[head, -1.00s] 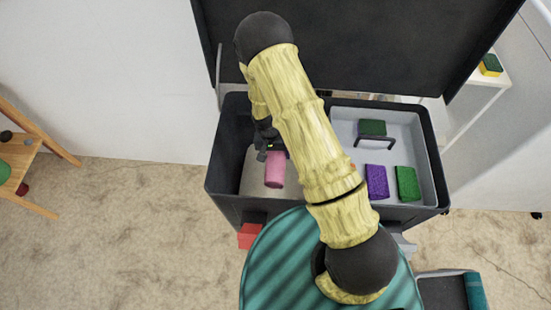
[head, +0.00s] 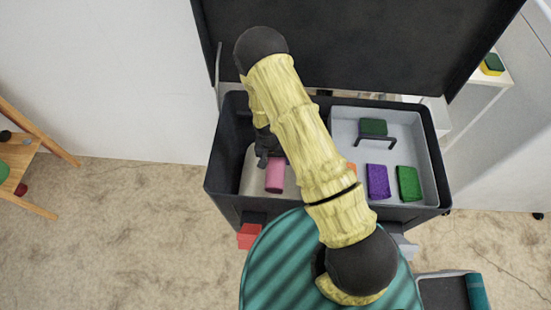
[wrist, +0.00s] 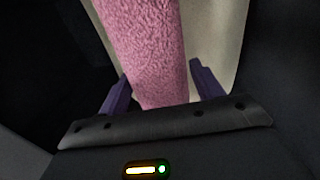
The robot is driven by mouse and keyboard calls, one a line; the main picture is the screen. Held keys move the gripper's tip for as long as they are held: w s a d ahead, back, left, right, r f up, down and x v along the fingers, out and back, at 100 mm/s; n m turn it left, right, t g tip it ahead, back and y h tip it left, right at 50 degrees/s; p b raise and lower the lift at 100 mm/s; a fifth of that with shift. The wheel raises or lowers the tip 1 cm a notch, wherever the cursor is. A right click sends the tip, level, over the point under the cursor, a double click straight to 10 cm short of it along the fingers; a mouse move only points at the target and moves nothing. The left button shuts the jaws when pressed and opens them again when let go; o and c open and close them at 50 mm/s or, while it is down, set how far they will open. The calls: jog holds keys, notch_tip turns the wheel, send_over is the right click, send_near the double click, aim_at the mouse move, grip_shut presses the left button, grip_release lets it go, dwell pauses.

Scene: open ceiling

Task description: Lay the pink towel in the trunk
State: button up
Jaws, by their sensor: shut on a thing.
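The pink towel (head: 275,175) is a rolled bundle inside the left part of the open dark trunk (head: 213,165). My gripper (head: 265,155) is in the trunk at the towel's upper end, partly hidden by my arm. In the wrist view the pink towel (wrist: 145,50) passes between the two purple fingers of my gripper (wrist: 158,88), which is shut on it. Pale trunk floor shows beside the towel; whether the towel touches it I cannot tell.
A grey tray (head: 425,140) fills the trunk's right side, holding a purple sponge (head: 377,181), a green sponge (head: 408,183) and a dark green block (head: 373,127). The raised lid (head: 370,50) stands behind. A wooden stool (head: 30,155) is far left.

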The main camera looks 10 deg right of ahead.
jog(key=shift+f, duration=0.25)
jog(key=o, duration=1.1)
jog(key=r, duration=0.4)
jog(key=a+r+p, duration=0.1)
jog(key=r, duration=0.3)
jog(key=r+p, duration=0.1)
jog(key=r, duration=0.4)
jog(key=shift+w+a+r, duration=0.1)
jog(key=shift+w+a, duration=0.05)
jog(key=shift+a, duration=0.1)
